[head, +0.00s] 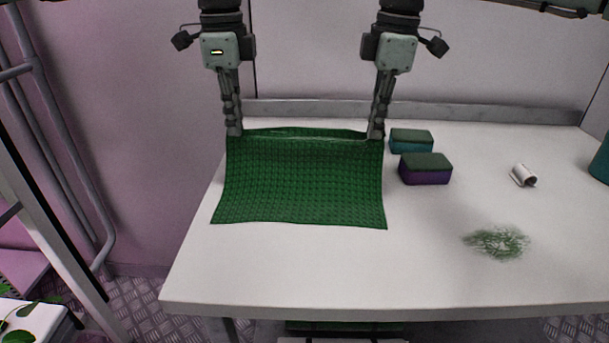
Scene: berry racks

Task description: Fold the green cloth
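The green cloth (302,185) lies spread on the left part of the white table (440,285), with its near edge flat on the top. Its far edge looks slightly raised and curled between my two grippers. My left gripper (234,132) points down at the far left corner, its fingers together on the cloth. My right gripper (376,134) is at the far right corner in the same way, its fingers together on the cloth. The fingertips partly hide both corners.
Two sponges, one teal (411,141) and one purple (426,169), sit just right of the cloth. A green smudge (498,242) and a small white roll (523,175) are further right. A teal container (601,160) is at the right edge. The table in front of the cloth is clear.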

